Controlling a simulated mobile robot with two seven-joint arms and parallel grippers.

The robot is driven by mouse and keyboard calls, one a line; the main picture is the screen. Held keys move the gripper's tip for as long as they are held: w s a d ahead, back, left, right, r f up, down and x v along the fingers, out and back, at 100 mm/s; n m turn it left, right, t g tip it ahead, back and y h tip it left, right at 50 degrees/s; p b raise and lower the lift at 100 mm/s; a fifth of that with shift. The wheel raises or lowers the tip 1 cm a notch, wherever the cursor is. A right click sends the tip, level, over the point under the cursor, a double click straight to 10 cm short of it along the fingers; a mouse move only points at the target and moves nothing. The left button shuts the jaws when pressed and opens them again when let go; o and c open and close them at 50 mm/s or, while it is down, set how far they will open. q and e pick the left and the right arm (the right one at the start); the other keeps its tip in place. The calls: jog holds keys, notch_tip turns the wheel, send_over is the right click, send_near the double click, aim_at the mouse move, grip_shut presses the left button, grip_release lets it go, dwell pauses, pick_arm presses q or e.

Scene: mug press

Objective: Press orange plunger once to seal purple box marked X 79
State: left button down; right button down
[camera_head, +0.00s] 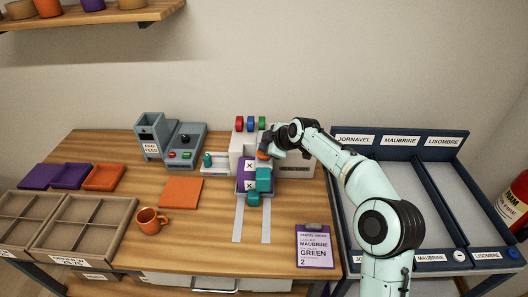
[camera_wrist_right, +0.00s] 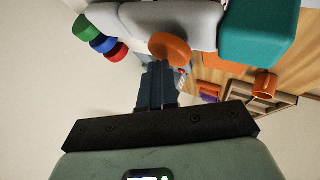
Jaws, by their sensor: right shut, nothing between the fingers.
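The orange plunger (camera_head: 262,155) sits at the front of the white press (camera_head: 238,146); it shows as a round orange knob in the right wrist view (camera_wrist_right: 170,48). My right gripper (camera_head: 268,149) is shut and empty, with its fingertips right at the plunger. In the right wrist view the closed fingers (camera_wrist_right: 157,82) end at the knob's edge; I cannot tell if they touch it. The purple box (camera_head: 241,184) with X labels is below the plunger, partly hidden by teal parts (camera_head: 264,180). The number on it is too small to read. My left gripper is out of view.
Red, blue and green knobs (camera_head: 250,124) top the press. A grey machine (camera_head: 184,143), an orange mug (camera_head: 151,221), an orange mat (camera_head: 181,192) and a purple clipboard (camera_head: 315,246) are on the table. Labelled trays (camera_head: 345,190) stand at right. The front middle is mostly clear.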

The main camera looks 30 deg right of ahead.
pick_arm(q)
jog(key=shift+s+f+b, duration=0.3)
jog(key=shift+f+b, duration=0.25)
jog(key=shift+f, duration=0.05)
pick_arm(e)
jog(key=shift+s+f, duration=0.2)
jog(key=shift+f, duration=1.05)
jog(key=shift+w+d+r+p, duration=0.15)
jog(key=shift+r+p, duration=0.5)
jog(key=shift+r, duration=0.35)
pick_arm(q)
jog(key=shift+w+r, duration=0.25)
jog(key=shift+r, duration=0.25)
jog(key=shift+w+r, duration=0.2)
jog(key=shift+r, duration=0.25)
pick_arm(e)
jog(key=shift+r, duration=0.7)
